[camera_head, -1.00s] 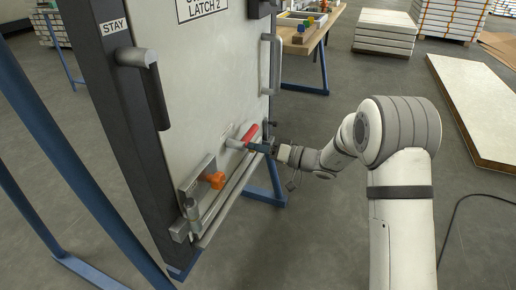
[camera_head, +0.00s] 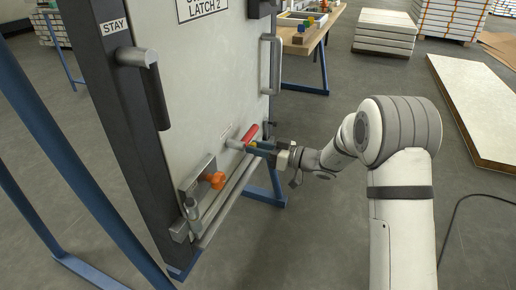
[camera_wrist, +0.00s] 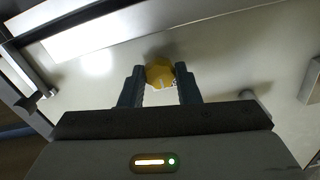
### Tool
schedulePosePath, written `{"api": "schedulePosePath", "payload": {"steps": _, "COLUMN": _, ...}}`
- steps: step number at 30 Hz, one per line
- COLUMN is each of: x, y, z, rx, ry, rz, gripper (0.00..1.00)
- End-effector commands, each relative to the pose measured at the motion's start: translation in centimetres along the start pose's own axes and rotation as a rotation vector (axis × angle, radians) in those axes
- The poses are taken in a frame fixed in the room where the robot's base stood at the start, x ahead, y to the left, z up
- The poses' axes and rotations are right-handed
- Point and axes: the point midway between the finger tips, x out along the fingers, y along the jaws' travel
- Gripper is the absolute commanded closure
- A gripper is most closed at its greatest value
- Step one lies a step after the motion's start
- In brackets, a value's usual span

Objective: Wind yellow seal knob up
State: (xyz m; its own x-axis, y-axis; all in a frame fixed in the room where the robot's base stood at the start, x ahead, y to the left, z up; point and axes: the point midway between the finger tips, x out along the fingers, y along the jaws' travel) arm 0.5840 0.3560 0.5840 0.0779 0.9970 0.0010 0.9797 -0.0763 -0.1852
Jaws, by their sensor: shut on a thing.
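The yellow seal knob (camera_wrist: 159,74) is on the pale door panel, between my gripper's two fingertips in the wrist view. My gripper (camera_wrist: 160,88) is shut on it, one dark finger on each side. In the head view only a small yellow patch of the knob (camera_head: 253,144) shows, at the tips of my gripper (camera_head: 256,148). The fingers hide part of it.
A red handle (camera_head: 250,133) with a grey hub is right beside my fingertips. An orange knob (camera_head: 214,180) on a metal bracket sits lower left on the door (camera_head: 215,90). A grey bar handle (camera_head: 271,65) is above.

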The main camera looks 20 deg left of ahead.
Motion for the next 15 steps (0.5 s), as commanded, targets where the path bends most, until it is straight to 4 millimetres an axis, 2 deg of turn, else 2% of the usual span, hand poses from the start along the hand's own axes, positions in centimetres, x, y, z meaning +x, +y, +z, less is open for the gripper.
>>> {"api": "schedulePosePath", "payload": {"steps": 11, "x": 0.08, "y": -0.05, "z": 0.01, "rx": -0.006, "ry": -0.001, "rz": -0.002, "gripper": 0.93}}
{"api": "schedulePosePath", "payload": {"steps": 12, "x": 0.08, "y": -0.04, "z": 0.01, "rx": -0.006, "ry": -0.001, "rz": -0.002, "gripper": 0.69}}
{"api": "schedulePosePath", "payload": {"steps": 15, "x": 0.06, "y": -0.03, "z": 0.01, "rx": -0.006, "ry": -0.001, "rz": -0.001, "gripper": 0.61}}
